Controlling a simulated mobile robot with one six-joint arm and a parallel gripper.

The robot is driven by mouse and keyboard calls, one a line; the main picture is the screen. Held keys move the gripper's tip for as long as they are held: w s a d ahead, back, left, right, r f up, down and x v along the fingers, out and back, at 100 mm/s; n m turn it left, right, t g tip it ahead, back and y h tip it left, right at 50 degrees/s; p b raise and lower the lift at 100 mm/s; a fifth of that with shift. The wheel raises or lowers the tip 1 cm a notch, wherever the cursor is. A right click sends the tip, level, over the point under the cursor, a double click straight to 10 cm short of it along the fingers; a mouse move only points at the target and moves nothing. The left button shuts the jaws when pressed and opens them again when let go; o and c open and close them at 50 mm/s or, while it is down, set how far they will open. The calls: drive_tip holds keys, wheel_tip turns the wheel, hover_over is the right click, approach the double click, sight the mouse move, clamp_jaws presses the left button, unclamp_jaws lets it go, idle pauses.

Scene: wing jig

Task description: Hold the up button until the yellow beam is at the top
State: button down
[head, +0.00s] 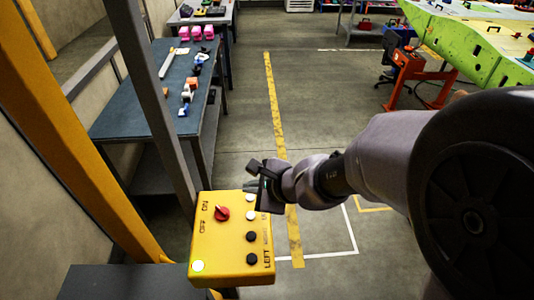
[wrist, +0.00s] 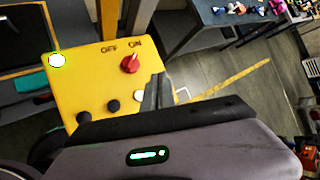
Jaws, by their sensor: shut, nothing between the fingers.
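The yellow control box (head: 215,262) stands at lower centre, with a red knob (head: 222,213), two white buttons (head: 250,215) and two black buttons (head: 251,236) in a column. The lower black one is labelled LEFT. My gripper (head: 250,186) is shut and empty at the box's far right corner, close to the upper white button (head: 250,198). Its label is hidden. In the wrist view the fingers (wrist: 154,90) are beside a white button (wrist: 137,96); I cannot tell whether they touch any button. A yellow post (head: 75,135) slants along the left; I cannot tell whether it is the beam.
A grey post (head: 155,95) rises behind the box. A workbench (head: 135,105) with small parts stands at left. A green wing panel (head: 450,40) is at upper right. The middle floor is clear.

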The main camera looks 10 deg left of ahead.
drive_tip(key=b, duration=0.7)
hover_over(253, 217)
wheel_tip(253, 217, down, 8)
drive_tip(key=shift+r, duration=0.1)
drive_tip(key=shift+f+b, duration=0.4)
drive_tip(key=shift+f, duration=0.1)
idle(1.3)
drive_tip(key=shift+f+b, duration=0.4)
drive_tip(key=shift+b, duration=0.2)
drive_tip(key=shift+f+b, duration=0.45)
drive_tip(key=shift+b, duration=0.1)
idle(3.8)
